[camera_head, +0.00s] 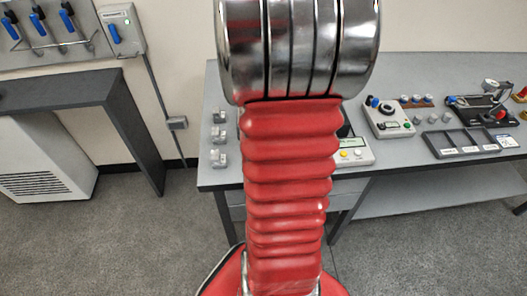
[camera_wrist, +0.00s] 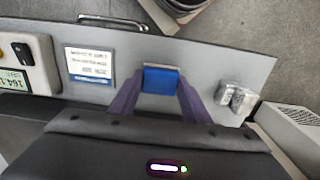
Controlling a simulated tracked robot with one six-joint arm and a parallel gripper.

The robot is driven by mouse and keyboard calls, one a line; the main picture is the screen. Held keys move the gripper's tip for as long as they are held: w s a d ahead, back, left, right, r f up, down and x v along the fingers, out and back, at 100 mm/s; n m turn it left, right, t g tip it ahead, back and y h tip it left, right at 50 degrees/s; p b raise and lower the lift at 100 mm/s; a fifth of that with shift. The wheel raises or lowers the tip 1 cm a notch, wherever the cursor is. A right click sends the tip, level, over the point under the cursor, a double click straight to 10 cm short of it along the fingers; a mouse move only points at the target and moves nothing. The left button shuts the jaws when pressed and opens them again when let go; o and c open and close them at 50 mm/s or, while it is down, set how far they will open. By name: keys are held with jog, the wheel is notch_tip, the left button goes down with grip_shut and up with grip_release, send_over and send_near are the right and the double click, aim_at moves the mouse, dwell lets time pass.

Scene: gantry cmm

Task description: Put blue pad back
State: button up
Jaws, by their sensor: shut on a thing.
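The blue pad (camera_wrist: 161,80) shows in the wrist view, a small blue block with a pale strip along its far edge. My gripper (camera_wrist: 161,84) has two purple fingers, shut on the pad from its left and right sides. The grey bench top lies beneath it; I cannot tell whether the pad touches it. In the head view my red arm and its shiny metal rings block the middle of the bench, and neither gripper nor pad shows.
Metal blocks (camera_wrist: 235,98) stand right of my gripper, near the bench edge. A white label card (camera_wrist: 90,64) and a display unit (camera_wrist: 22,62) lie left. In the head view, a control box (camera_head: 388,117) and a dark compartment tray (camera_head: 439,152) stand right on the bench (camera_head: 222,178).

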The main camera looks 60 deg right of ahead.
jog(key=o, duration=1)
notch_tip(320, 180, up, 12)
jog(key=shift+r, duration=0.1)
dwell(0.4)
dwell(0.6)
